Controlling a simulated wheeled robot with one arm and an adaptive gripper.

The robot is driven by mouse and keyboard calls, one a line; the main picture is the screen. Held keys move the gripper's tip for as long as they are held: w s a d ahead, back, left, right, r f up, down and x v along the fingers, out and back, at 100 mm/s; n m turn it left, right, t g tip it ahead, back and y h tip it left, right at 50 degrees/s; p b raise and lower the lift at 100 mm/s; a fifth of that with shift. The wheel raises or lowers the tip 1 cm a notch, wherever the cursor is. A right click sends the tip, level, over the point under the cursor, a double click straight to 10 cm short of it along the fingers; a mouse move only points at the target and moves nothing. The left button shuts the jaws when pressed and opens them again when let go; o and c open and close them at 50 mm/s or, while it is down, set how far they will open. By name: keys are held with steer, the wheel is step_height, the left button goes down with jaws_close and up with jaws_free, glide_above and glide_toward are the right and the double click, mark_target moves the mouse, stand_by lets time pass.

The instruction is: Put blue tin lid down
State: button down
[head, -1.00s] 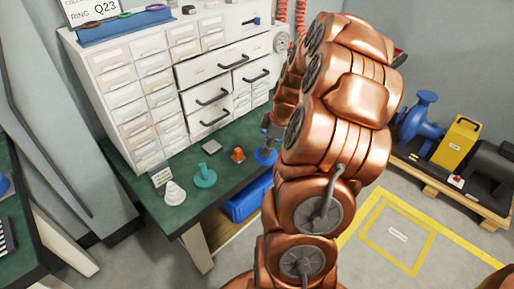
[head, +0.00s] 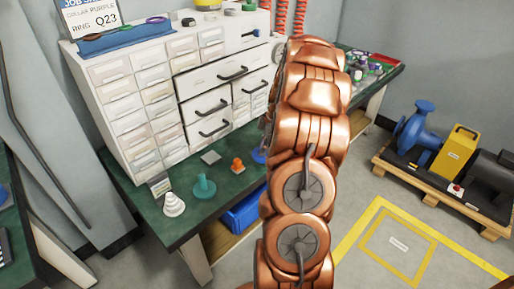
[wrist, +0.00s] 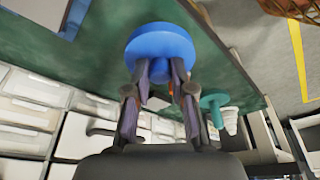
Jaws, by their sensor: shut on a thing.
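The blue tin lid (wrist: 160,42) is a round blue disc with a knob, seen in the wrist view over the green bench top. My gripper (wrist: 161,72) is shut on its knob, with a finger on each side. In the head view only a sliver of the blue lid (head: 259,155) shows beside my copper arm, which hides my gripper. The lid is over or on the bench near the orange part; I cannot tell whether it touches the surface.
On the green bench (head: 228,184) stand a white stepped cone (head: 173,205), a teal lidded piece (head: 204,187), an orange part (head: 238,165) and a grey plate (head: 211,157). A white drawer cabinet (head: 165,127) stands behind them. A blue bin (head: 243,212) sits below the bench top.

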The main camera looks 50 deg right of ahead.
mark_target(257, 148)
steer(key=shift+w+d+f, duration=0.1)
steer(key=shift+w+d, duration=0.1)
steer(key=shift+w, duration=0.5)
steer(key=shift+w+d+f, duration=0.1)
steer(key=shift+w+d, duration=0.15)
steer(key=shift+w, duration=0.5)
steer(key=shift+w+d+f, duration=0.1)
steer(key=shift+w+d, duration=0.1)
steer(key=shift+w, duration=0.5)
steer(key=shift+f, duration=1.7)
steer(key=shift+f, duration=0.15)
steer(key=c, duration=1)
jaws_free()
steer(key=v, duration=1.2)
